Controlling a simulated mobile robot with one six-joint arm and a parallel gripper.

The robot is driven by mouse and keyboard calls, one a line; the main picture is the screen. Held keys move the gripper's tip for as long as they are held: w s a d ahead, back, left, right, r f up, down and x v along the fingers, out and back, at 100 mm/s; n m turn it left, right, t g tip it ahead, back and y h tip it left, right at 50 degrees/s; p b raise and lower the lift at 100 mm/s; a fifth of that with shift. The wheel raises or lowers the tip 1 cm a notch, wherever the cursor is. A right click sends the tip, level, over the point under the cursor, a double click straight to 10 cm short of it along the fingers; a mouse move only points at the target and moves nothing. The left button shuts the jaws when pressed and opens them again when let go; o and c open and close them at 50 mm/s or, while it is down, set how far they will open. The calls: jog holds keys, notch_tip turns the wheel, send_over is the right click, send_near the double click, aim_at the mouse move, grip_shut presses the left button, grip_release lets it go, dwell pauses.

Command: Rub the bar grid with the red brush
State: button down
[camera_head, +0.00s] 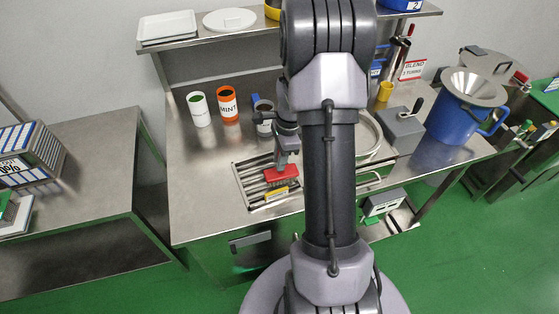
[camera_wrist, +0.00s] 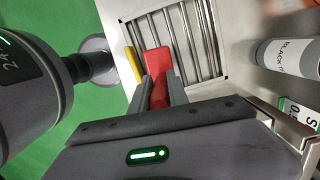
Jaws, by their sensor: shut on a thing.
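The red brush (camera_head: 281,175) is in my gripper (camera_head: 284,160), which is shut on it. The brush is at the bar grid (camera_head: 244,185), a set of metal bars let into the steel counter. In the wrist view the red brush (camera_wrist: 156,66) lies between my gripper's fingers (camera_wrist: 158,88), over the left part of the bar grid (camera_wrist: 192,40). Whether the bristles touch the bars cannot be told. My arm hides the right part of the grid in the head view.
A yellow thing (camera_head: 276,193) is beside the brush near the grid's front edge. Behind stand a white-and-green canister (camera_head: 199,110), an orange MINT canister (camera_head: 228,105) and a canister labelled BLACK (camera_wrist: 280,56). A grey box (camera_head: 401,128) and blue container (camera_head: 455,120) stand right. The counter's left is clear.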

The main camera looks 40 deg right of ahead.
jog(key=shift+w+d+r+p, duration=0.1)
jog(key=shift+w+r+p, duration=0.15)
jog(key=shift+r+p, duration=1.95)
jog(key=shift+r, duration=1.05)
jog(key=shift+s, duration=0.1)
